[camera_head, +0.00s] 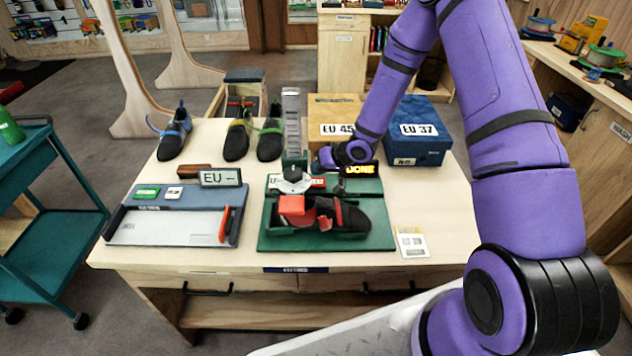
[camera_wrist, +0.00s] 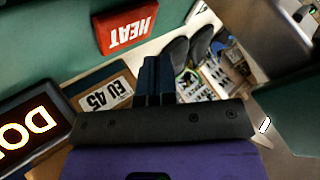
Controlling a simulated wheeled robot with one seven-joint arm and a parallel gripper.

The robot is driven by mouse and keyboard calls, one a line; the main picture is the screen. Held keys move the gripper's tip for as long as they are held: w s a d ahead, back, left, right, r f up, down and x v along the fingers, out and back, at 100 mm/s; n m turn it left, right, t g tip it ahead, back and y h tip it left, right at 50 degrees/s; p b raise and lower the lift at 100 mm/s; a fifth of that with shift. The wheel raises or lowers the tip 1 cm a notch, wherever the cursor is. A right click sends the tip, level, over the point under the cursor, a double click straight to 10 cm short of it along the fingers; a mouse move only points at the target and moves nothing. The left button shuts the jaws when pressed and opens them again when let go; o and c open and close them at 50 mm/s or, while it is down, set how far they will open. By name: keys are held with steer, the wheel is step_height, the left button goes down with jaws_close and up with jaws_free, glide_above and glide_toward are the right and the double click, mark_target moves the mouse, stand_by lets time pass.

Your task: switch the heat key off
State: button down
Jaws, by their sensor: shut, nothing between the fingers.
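The red heat key (camera_wrist: 127,27), with white HEAT lettering, sits on a green panel at the top of the wrist view. In the head view the red key (camera_head: 318,182) is small, on the green stretching machine behind the shoe; its switch position cannot be told. My gripper (camera_wrist: 155,62) is shut and empty, its dark blue fingertips just below and to the right of the key in the wrist view, with a gap in the picture. In the head view my gripper (camera_head: 325,158) is above and behind the key, its fingers hard to make out. The display (camera_head: 360,169) reads DONE in yellow.
A black and red shoe (camera_head: 345,218) is on the machine's green base (camera_head: 385,236), near a red block (camera_head: 292,205). Boxes marked EU 45 (camera_head: 335,112) and EU 37 (camera_head: 420,112) stand behind. A measuring tray (camera_head: 170,228) lies left. The table's front right is mostly clear.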

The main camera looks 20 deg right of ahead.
mark_target(318, 181)
steer(key=shift+r, duration=2.2)
